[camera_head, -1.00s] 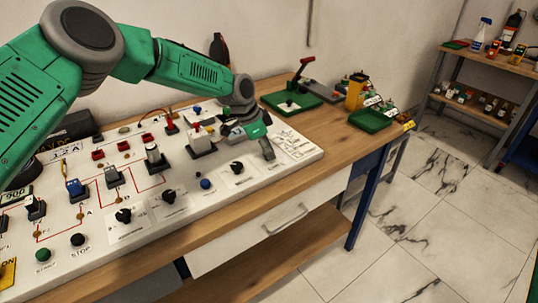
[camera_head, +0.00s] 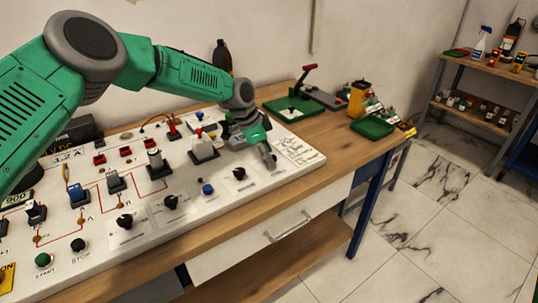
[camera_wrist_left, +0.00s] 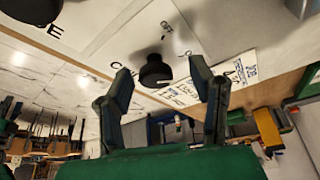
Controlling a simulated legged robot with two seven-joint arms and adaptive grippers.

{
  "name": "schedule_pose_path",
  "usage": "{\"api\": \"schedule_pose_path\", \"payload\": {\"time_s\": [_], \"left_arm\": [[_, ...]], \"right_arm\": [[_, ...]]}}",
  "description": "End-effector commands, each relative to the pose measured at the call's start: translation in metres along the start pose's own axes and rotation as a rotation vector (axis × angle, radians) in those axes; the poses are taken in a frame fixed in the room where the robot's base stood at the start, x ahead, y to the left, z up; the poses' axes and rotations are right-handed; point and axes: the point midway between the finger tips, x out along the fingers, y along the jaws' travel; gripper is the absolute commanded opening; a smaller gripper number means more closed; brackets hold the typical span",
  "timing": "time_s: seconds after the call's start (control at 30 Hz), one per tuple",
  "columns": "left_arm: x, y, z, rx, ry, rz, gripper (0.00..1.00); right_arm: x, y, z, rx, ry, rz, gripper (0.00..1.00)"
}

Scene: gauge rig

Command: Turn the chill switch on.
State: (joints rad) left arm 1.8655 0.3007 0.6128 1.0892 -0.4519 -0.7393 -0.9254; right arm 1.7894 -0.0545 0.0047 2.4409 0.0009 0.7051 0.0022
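A round black knob (camera_wrist_left: 155,70) shows in the wrist view, with lettering that starts "CH" and an "OFF" mark beside it; I take it to be the chill switch. It stands on the white panel (camera_head: 215,215). My left gripper (camera_head: 270,162) is open over the panel's right end in the head view, and it covers the place of this knob there. In the wrist view the fingers of my left gripper (camera_wrist_left: 163,83) stand apart on either side of the knob. I cannot tell whether they touch it. My right gripper is not in view.
Another black knob (camera_head: 239,173) is just left of the gripper. A printed sheet (camera_head: 299,150) lies to the right. Green trays (camera_head: 372,128) are farther right on the wooden bench (camera_head: 335,140).

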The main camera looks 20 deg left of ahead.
Motion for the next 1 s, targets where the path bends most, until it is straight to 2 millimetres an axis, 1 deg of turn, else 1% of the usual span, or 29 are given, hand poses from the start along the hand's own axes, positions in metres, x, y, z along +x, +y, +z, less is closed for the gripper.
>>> {"api": "schedule_pose_path", "payload": {"time_s": [0.13,0.23,0.37,0.5,0.6,0.7,0.83,1.0], "left_arm": [[-0.003,0.001,-0.001,0.0,0.0,0.002,0.5],[-0.016,0.0,-0.001,0.0,0.001,0.0,0.5],[-0.042,0.0,0.0,0.001,0.001,-0.001,0.5],[-0.073,-0.001,0.001,-0.001,0.003,-0.001,0.5],[-0.092,-0.002,0.002,-0.001,0.003,-0.001,0.5],[-0.106,-0.003,0.003,-0.001,0.002,-0.001,0.5],[-0.116,-0.003,0.003,-0.001,0.001,0.001,0.5],[-0.12,-0.002,0.003,-0.001,0.001,0.001,0.5]], "right_arm": [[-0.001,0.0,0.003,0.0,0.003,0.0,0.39],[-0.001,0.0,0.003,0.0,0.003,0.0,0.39],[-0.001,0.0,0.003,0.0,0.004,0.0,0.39],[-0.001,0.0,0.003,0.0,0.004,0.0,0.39],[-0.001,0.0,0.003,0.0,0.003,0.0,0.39],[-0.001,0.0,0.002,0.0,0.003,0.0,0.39],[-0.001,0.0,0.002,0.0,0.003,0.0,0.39],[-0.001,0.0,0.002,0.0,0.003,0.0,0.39]]}}
